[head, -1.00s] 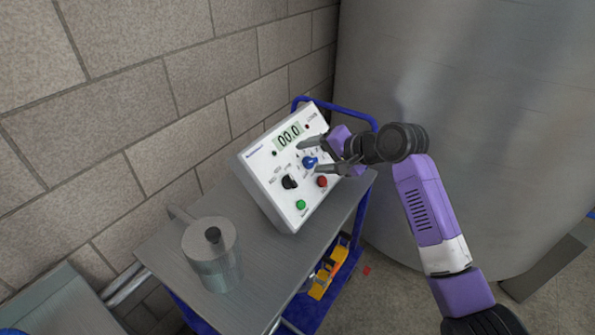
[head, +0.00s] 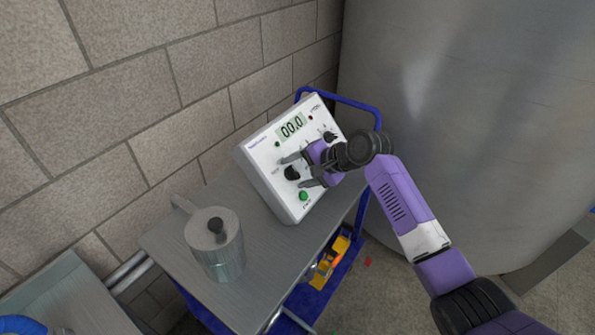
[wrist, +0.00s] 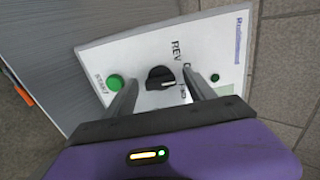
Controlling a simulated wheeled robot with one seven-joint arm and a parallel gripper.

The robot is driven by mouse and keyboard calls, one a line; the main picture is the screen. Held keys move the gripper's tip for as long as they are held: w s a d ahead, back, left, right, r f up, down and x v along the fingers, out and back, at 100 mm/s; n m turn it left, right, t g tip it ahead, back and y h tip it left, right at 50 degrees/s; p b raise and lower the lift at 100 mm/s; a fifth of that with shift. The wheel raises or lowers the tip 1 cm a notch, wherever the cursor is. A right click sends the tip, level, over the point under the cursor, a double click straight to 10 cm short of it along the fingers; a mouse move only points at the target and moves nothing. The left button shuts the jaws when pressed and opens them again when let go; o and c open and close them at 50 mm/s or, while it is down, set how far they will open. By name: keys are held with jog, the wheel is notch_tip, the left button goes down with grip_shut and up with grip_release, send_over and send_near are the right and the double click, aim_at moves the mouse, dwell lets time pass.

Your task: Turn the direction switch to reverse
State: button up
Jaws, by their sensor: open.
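The direction switch is a black knob (head: 291,173) on the sloped white control box (head: 262,178). In the wrist view the same knob (wrist: 158,77) sits beside the letters REV and a partly covered FWD. I cannot tell for sure which mark its pointer faces. My gripper (head: 297,170) is open, with one finger on each side of the knob. In the wrist view the fingers (wrist: 160,83) flank the knob with gaps on both sides. My gripper hides the blue knob and red button in the head view.
A green button (head: 303,195) sits close to one finger. Another dark knob (head: 330,137) is near the display (head: 291,127). A metal lidded jug (head: 215,245) stands on the grey cart top (head: 262,262). A brick wall and a large tank (head: 460,120) flank the cart.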

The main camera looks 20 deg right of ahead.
jog(key=shift+c, duration=0.2)
jog(key=c, duration=1.3)
jog(key=shift+c, duration=0.2)
jog(key=shift+n, duration=0.4)
jog(key=n+b, duration=0.1)
jog(key=n, duration=0.2)
jog(key=shift+f+n, duration=0.15)
jog(key=shift+n, duration=0.15)
jog(key=shift+n+b, duration=0.65)
jog(key=shift+n, duration=1.55)
jog(key=shift+d, duration=0.1)
jog(key=o, duration=1.4)
